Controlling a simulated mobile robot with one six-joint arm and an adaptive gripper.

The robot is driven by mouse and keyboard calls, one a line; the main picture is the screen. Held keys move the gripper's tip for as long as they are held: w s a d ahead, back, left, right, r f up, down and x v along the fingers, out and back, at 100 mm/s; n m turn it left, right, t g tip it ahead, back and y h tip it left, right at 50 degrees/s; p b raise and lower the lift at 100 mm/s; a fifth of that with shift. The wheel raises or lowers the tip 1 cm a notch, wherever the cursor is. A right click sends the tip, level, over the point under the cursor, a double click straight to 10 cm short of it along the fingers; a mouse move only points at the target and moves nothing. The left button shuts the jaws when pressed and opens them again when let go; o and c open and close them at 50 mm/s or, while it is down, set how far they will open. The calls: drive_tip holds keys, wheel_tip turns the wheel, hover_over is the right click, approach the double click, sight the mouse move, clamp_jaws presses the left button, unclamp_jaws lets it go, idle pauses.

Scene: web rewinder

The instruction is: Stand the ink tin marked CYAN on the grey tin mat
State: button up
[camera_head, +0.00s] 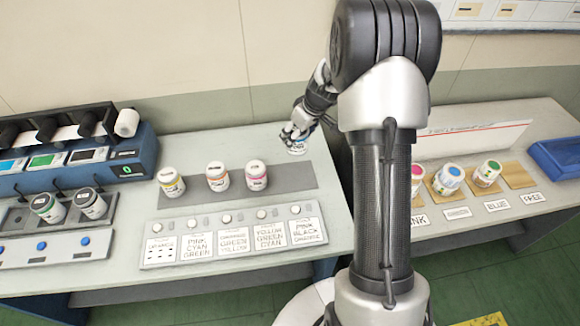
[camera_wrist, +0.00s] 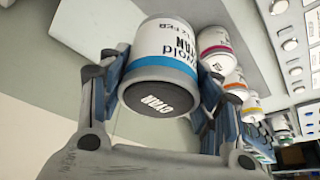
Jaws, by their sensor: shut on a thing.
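My gripper (camera_head: 300,128) is shut on the ink tin marked CYAN (camera_head: 297,148), at the back of the left bench. In the wrist view, the tin's dark lid end (camera_wrist: 157,98) reads CYAN, above a blue band on a white body. The fingers (camera_wrist: 165,65) clasp it from both sides. The dark grey tin mat (camera_head: 295,177) is a long strip in front of the held tin. Yellow (camera_head: 171,183), orange (camera_head: 217,177) and pink (camera_head: 256,175) banded tins stand on it. I cannot tell whether the held tin touches the bench.
The mat's right end is bare. A panel with knobs and labels (camera_head: 235,238) lies in front of it. A rack with two tins (camera_head: 68,207) stands left. The right bench holds tins on tan pads (camera_head: 518,175), one pad empty, and a blue tray (camera_head: 556,157).

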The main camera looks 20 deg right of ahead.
wheel_tip(320, 180, down, 14)
drive_tip(key=b, duration=0.3)
drive_tip(key=shift+b, duration=0.35)
drive_tip(key=shift+f, duration=0.2)
drive_tip(key=o, duration=1.4)
drive_tip(key=shift+r, duration=0.1)
